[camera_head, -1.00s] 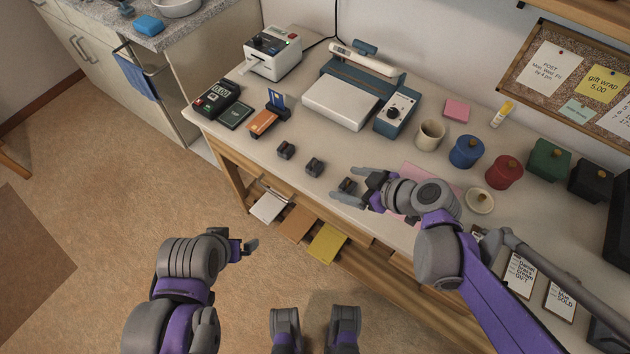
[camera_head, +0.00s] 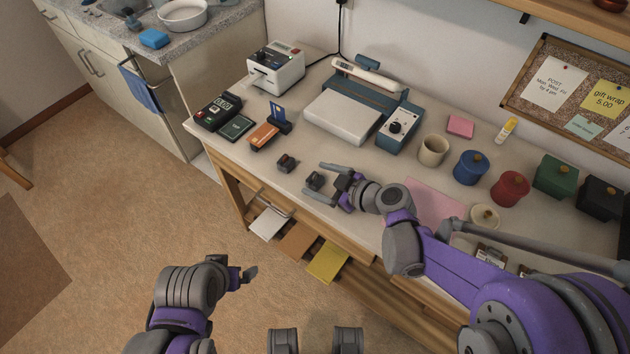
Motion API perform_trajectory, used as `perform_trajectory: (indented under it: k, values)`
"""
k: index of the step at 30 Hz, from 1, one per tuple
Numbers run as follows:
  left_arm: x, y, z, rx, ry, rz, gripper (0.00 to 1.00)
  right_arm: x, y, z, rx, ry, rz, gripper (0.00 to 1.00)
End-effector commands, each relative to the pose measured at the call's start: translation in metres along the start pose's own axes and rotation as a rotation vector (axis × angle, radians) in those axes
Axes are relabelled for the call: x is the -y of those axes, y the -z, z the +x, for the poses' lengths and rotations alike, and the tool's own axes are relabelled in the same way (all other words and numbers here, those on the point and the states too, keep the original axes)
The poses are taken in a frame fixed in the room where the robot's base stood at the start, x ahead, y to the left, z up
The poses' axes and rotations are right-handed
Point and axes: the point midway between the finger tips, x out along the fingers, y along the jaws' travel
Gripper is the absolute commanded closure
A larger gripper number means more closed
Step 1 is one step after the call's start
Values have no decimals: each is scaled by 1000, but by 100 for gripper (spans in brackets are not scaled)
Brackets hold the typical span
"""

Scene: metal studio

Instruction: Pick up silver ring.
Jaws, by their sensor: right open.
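Small dark ring boxes stand in a row near the table's front edge: a left box (camera_head: 286,164) and a middle box (camera_head: 315,181). The rings in them are too small to tell apart, so I cannot tell which is silver. My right gripper (camera_head: 319,180) is open, its fingers pointing left with the middle box between or just under the fingertips. I cannot tell whether they touch it. A third box seen earlier is hidden by the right hand or hard to separate from it. My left gripper (camera_head: 249,273) is low, away from the table; its jaws are unclear.
A pink sheet (camera_head: 435,202) lies right of the hand.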

Motion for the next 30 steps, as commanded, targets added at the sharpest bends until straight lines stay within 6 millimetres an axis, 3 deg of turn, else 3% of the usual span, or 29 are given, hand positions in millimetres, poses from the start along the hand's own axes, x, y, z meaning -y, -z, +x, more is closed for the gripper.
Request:
perform_trajectory:
  k: [4,12,26,30]
  values:
    - [0,-1,2,1,0,0,0,1,0,18,0,2,1,13]
    - [0,-1,2,1,0,0,0,0,0,20,0,0,1,13]
    - [0,-1,2,1,0,0,0,0,0,20,0,0,1,96]
    - [0,-1,2,1,0,0,0,0,0,20,0,0,1,100]
